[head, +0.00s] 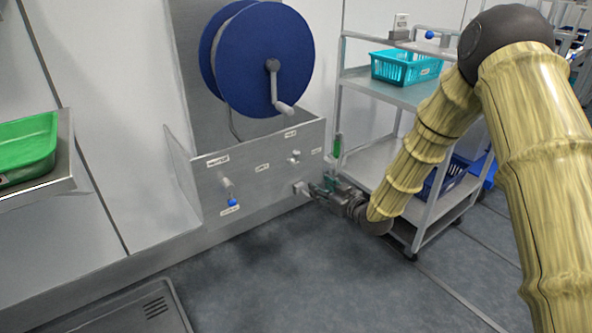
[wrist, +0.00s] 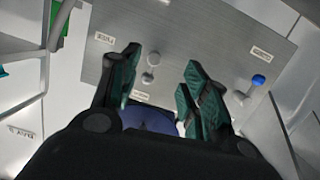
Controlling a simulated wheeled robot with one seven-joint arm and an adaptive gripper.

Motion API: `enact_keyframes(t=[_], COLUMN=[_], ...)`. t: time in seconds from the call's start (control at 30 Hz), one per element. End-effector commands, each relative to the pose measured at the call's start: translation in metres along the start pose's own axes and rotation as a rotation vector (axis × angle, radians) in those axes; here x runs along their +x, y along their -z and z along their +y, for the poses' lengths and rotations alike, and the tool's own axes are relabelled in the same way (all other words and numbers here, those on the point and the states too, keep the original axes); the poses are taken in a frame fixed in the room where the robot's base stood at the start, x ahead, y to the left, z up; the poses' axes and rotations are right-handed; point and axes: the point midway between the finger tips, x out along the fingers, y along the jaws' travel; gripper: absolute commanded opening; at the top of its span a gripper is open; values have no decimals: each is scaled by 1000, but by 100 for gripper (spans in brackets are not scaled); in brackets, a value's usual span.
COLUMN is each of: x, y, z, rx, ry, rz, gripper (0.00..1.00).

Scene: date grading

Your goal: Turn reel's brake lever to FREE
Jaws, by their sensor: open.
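The blue reel (head: 262,60) stands above a grey metal panel (head: 255,178), with a grey crank on its face. The panel carries a lever with a blue tip (head: 230,195), pointing down, and a small pale lever or knob (head: 294,157) with labels around it. The labels are too small to read, so I cannot tell which control is the brake. In the wrist view the pale knob (wrist: 153,60) and blue tip (wrist: 258,80) both show. My gripper (head: 316,189) is open and empty, close to the panel's lower right; its dark green fingers (wrist: 160,85) hold nothing.
A wheeled grey shelf cart (head: 385,90) with a teal basket (head: 405,68) stands right of the panel, close to my arm. A green tray (head: 25,145) sits on a shelf at left. The middle floor is clear.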

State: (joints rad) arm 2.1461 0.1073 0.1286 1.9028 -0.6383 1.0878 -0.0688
Motion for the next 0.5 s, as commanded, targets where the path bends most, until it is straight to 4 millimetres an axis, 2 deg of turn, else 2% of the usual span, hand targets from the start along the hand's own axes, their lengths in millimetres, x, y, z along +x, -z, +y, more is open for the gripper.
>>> enact_keyframes(t=[0.03, 0.1, 0.3, 0.5], x=[11, 19, 33, 41], y=[2, 16, 46, 55], z=[4, 7, 12, 13], rx=[-25, -54, -109, -123], ry=[7, 19, 42, 48], rz=[40, 89, 176, 196], gripper=[46, 46, 46, 46])
